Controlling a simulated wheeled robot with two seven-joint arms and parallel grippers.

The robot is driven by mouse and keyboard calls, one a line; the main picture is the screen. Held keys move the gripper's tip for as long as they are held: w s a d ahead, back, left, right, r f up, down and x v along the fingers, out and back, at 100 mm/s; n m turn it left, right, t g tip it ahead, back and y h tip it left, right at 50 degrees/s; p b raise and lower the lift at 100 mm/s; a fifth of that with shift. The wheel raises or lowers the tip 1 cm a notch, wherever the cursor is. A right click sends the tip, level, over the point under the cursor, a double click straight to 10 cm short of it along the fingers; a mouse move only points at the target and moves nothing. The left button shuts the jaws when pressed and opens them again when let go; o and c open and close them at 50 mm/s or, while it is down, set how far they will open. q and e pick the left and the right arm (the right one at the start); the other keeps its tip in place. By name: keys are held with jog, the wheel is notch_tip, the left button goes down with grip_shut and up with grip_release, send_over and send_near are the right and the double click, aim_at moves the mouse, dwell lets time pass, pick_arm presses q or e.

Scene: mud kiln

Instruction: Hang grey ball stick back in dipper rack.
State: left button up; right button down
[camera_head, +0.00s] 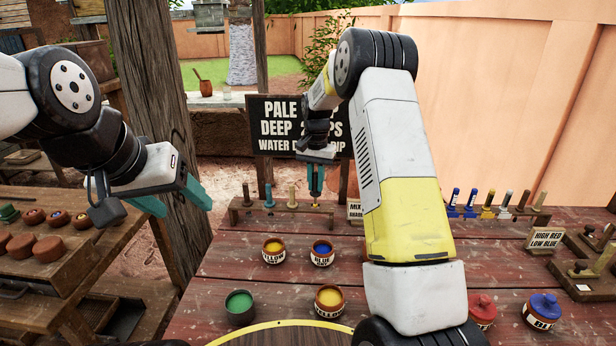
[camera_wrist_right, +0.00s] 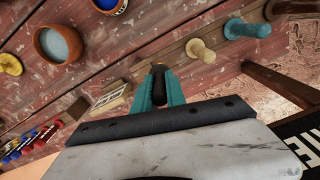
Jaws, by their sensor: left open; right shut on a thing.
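The dipper rack (camera_head: 282,212) is a low wooden rail at the back of the red plank table, below the black sign. A brown stick (camera_head: 247,194), a blue stick (camera_head: 268,195) and a beige stick (camera_head: 291,196) stand upright in it. My right gripper (camera_head: 315,193) points down at the rack's right end, shut on a slim, dark-topped stick (camera_wrist_right: 161,82) taken as the grey ball stick. Its lower end and ball are hidden, so I cannot tell whether it sits in the rack. My left gripper (camera_head: 181,202) is open and empty, in the air at left.
Open yellow (camera_head: 274,251) and blue (camera_head: 321,253) pots stand in front of the rack, with a green pot (camera_head: 239,307) nearer. A small mix sign (camera_head: 354,211) stands right of the rack. A wooden post (camera_head: 155,120) rises at left.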

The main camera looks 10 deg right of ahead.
aim_at(316, 193)
jog(key=shift+f, duration=0.2)
jog(key=shift+f, duration=0.6)
jog(key=shift+f, duration=0.25)
dwell(0.4)
jog(key=shift+f, duration=0.35)
jog(key=shift+f, duration=0.9)
dwell(0.5)
jog(key=c, duration=0.8)
grip_release()
jog(key=shift+r, duration=0.1)
